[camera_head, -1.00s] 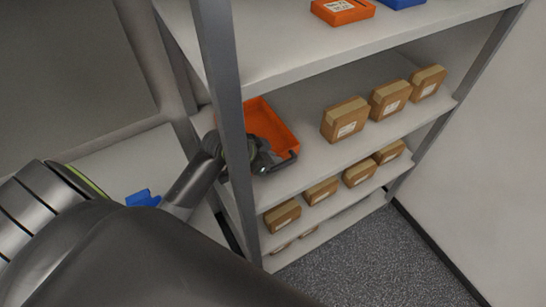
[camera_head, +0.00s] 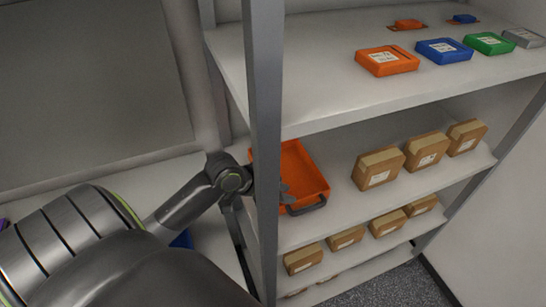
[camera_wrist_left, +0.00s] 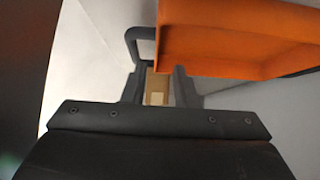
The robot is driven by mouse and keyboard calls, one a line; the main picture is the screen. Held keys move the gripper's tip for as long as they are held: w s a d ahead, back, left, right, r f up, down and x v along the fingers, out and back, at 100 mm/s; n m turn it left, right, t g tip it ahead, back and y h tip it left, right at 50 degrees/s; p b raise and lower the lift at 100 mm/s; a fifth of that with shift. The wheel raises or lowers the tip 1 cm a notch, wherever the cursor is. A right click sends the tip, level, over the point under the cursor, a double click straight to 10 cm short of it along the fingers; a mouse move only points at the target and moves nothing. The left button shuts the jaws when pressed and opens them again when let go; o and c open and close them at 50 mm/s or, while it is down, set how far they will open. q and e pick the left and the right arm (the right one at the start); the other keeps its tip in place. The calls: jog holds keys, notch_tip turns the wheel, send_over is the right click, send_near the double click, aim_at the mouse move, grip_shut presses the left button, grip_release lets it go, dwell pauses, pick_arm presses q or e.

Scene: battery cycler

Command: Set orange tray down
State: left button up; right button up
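The orange tray (camera_head: 312,181) is at the left end of the middle shelf (camera_head: 350,205) in the head view and appears to rest on it. Its dark handle (camera_head: 308,208) shows at the near edge. My left gripper (camera_head: 286,192) is at the tray's left side, partly hidden by the shelf post. In the left wrist view its two fingers (camera_wrist_left: 158,86) stand apart with no part of the tray between them. There the orange tray (camera_wrist_left: 225,40) and a dark handle (camera_wrist_left: 139,43) are just beyond the fingertips. My right gripper is not in view.
The grey shelf post (camera_head: 264,150) stands close beside my left arm. Several cardboard boxes (camera_head: 378,169) stand right of the tray, with bare shelf between. The upper shelf (camera_head: 310,95) holds an orange case (camera_head: 386,61) and others. A blue object (camera_head: 182,239) lies at lower left.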

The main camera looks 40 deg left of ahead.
pick_arm(q)
jog(key=v, duration=0.4)
jog(key=shift+s+r, duration=0.15)
jog(key=shift+r, duration=0.05)
jog(key=shift+a, duration=0.1)
dwell(0.5)
